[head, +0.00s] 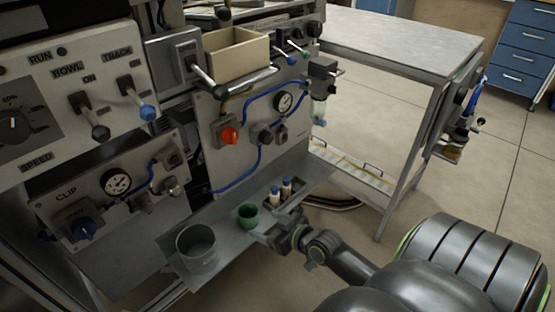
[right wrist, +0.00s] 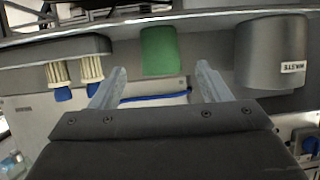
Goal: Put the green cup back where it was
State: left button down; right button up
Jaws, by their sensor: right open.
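The green cup (head: 248,215) stands upright on a narrow grey shelf (head: 222,238) at the front of the machine. It also shows in the right wrist view (right wrist: 159,50), ahead of my fingers. My right gripper (head: 265,229) is open beside the cup, on its right in the head view. In the right wrist view the two fingers (right wrist: 158,84) are spread and point toward the cup, with nothing held between them. I cannot tell whether a finger touches the cup. My left gripper is not in view.
A grey bin (head: 198,250) marked WASTE stands left of the cup. The machine panel (head: 258,125) with a gauge and blue tubes rises behind. A metal table (head: 400,45) stands at the back right.

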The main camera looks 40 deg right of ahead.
pick_arm(q)
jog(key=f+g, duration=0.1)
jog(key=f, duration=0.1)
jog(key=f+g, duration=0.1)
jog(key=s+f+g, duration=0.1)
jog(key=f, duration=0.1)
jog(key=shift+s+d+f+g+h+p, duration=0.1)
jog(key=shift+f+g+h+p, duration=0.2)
jog(key=shift+p, duration=0.05)
pick_arm(e)
jog(key=s+a+r+m+t+h, duration=0.1)
jog(key=s+a+r, duration=0.2)
jog(key=s+r, duration=0.2)
jog(key=s+a+r+m+h, duration=0.1)
jog(key=s+a+r, duration=0.2)
jog(key=r, duration=0.6)
jog(key=shift+s+t+h, duration=0.4)
jog(key=shift+s, duration=0.55)
jog(key=shift+f, duration=0.1)
